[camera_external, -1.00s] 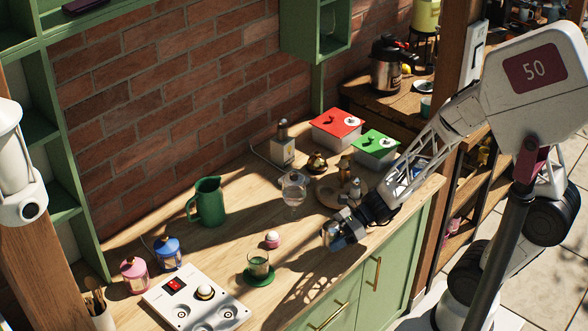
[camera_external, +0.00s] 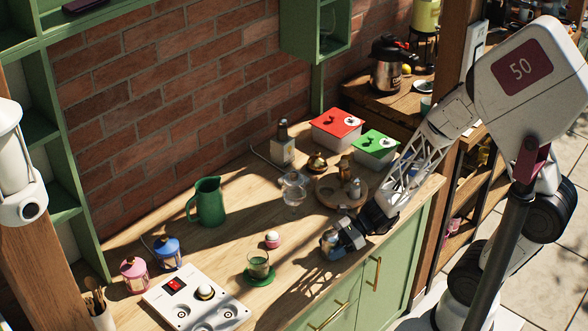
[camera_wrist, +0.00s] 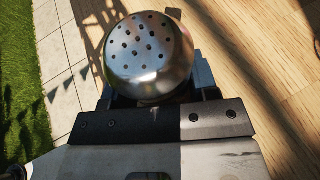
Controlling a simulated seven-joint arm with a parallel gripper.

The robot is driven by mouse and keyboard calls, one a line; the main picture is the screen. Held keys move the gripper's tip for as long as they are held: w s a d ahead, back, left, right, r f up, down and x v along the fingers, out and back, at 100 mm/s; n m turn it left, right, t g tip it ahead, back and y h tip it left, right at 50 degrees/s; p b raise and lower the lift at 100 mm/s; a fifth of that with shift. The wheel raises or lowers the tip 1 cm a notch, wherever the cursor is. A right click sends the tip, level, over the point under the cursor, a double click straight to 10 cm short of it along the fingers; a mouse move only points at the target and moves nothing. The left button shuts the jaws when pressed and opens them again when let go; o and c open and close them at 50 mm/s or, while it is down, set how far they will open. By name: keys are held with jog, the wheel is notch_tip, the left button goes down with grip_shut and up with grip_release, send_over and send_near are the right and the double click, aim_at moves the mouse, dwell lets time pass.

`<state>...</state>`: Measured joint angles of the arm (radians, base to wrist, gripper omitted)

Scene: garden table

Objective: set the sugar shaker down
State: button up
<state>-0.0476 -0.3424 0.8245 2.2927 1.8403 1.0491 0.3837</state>
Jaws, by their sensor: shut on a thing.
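The sugar shaker (camera_wrist: 148,62) has a shiny metal top with several holes and fills the upper middle of the wrist view. My gripper (camera_wrist: 152,98) is shut on it, with a finger on each side. In the external view my gripper (camera_external: 340,240) is low over the front part of the wooden counter (camera_external: 222,252), near its front edge. The shaker (camera_external: 328,241) shows there as a small upright shape at the gripper's tip. I cannot tell whether its base touches the counter.
A round wooden tray (camera_external: 328,196) with small items is behind. A green pitcher (camera_external: 207,202) stands farther left. The counter edge is close in front.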

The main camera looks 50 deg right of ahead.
jog(key=o, duration=1)
jog(key=shift+r, duration=0.15)
jog(key=shift+v, duration=1.35)
jog(key=shift+d+r, duration=0.2)
jog(key=shift+r, duration=0.15)
notch_tip(320, 180, up, 7)
jog(key=shift+f, duration=0.25)
jog(key=shift+a, duration=0.1)
